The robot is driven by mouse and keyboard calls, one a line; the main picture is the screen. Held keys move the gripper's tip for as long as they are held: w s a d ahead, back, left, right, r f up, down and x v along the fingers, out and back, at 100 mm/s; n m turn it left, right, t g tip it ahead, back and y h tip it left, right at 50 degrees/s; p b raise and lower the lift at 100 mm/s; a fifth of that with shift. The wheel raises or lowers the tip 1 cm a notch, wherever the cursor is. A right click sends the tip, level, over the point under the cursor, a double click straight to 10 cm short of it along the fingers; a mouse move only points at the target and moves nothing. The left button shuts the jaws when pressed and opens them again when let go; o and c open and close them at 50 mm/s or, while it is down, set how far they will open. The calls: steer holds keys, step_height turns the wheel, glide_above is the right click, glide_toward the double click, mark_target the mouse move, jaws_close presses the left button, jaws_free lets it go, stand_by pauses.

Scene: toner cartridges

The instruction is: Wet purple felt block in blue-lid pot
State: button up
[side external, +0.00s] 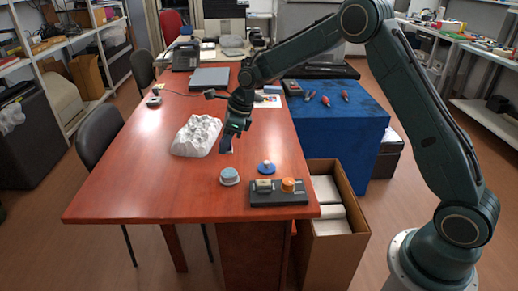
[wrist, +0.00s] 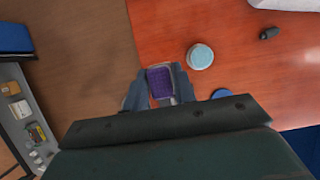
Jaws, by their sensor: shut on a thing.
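A purple felt block (wrist: 159,81) with a pale rim or holder around it sits between the fingers of my gripper (wrist: 160,92) in the wrist view. My gripper (side external: 228,144) is shut on it, above the table and right of the white lumpy cast, in the side view. A round white pot (side external: 230,177) with a pale blue top stands on the table toward its front; it also shows in the wrist view (wrist: 200,56). A blue lid (side external: 266,167) lies apart to its right; in the wrist view (wrist: 221,93) my gripper partly hides it. The block is apart from the pot.
A dark tray (side external: 277,200) at the table's front right carries an orange-topped pot (side external: 289,184) and a beige block (side external: 264,186). The white cast (side external: 196,136) lies left of my gripper. An open cardboard box (side external: 335,241) stands beside the table. The table's front left is clear.

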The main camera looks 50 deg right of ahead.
glide_above(225, 173)
steer(key=s, duration=0.1)
step_height(225, 173, down, 7)
steer(key=shift+d, duration=0.45)
steer(key=shift+f, duration=0.15)
steer(key=shift+f, duration=0.85)
steer(key=shift+f, duration=0.15)
steer(key=shift+f, duration=2.9)
steer(key=shift+f, duration=0.6)
stand_by(0.4)
steer(key=shift+r, duration=0.15)
step_height(225, 173, up, 7)
stand_by(1.1)
